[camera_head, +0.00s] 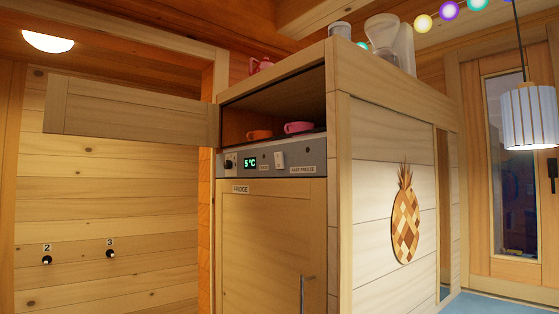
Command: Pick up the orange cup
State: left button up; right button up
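The orange cup (260,135) sits in the open compartment above the fridge, on its left side. A pink cup (298,127) stands to its right in the same compartment. Both are small in the head view. Neither of my grippers is in view, so their state does not show.
The compartment's wooden door (130,106) stands open to the left. Below the cups are the fridge control panel (270,161) and the closed fridge door (262,240) with a vertical handle (303,294). A lamp (528,117) hangs at the right.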

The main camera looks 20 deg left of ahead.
aim_at(259, 135)
jog(key=i+j+z, duration=0.1)
jog(key=j, duration=0.3)
jog(key=i+j+z, duration=0.15)
jog(key=j, duration=0.25)
jog(key=i+j+z, duration=0.1)
jog(key=j, duration=0.35)
jog(key=i+j+z, duration=0.15)
jog(key=j, duration=0.25)
jog(key=i+j+z, duration=0.1)
jog(key=j, duration=0.35)
